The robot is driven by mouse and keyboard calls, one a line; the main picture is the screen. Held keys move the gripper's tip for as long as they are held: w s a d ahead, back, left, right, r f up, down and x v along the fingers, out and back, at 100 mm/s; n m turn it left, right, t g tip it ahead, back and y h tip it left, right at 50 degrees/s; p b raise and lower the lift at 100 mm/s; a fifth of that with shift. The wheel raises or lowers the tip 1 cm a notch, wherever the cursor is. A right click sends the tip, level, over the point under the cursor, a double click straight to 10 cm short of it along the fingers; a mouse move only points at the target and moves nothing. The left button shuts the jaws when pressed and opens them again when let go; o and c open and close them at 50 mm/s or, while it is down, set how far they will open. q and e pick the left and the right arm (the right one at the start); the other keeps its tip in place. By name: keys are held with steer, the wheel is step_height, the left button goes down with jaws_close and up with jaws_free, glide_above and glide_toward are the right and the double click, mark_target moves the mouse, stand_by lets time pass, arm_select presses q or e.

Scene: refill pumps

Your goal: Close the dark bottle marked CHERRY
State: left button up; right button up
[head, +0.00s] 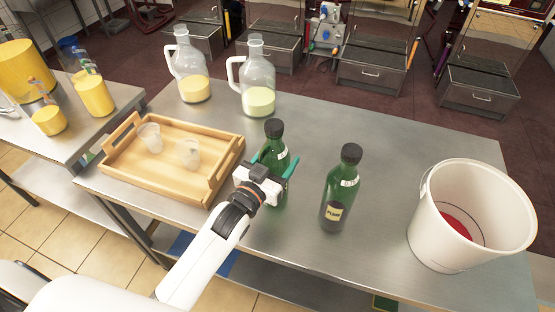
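A dark green bottle (275,153) with a black cap on its neck stands upright on the steel table. My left gripper (276,162) is at it, with one green finger on each side of its body. I cannot tell whether the fingers press on the glass. The gripper hides the lower part of this bottle and any front label. A second dark green bottle (340,190), also with a black cap, stands upright to the right. Its pale label (334,212) has a short word too small to read surely. I cannot read CHERRY on either bottle. My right gripper is not in view.
A wooden tray (150,185) with two clear cups is at left. Two glass jugs (194,88) (258,100) with yellowish contents stand behind. A white bucket (430,228) is at right. The steel table (400,140) is clear between the bottles and its back edge.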

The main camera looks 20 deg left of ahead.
arm_select(q)
steer(key=shift+f, duration=0.15)
steer(key=shift+f, duration=0.15)
steer(key=o, duration=1.9)
steer(key=shift+f, duration=0.1)
steer(key=b+v, duration=0.1)
steer(key=v, duration=0.5)
steer(key=b+v, duration=0.1)
steer(key=v, duration=0.5)
steer(key=shift+r, duration=0.25)
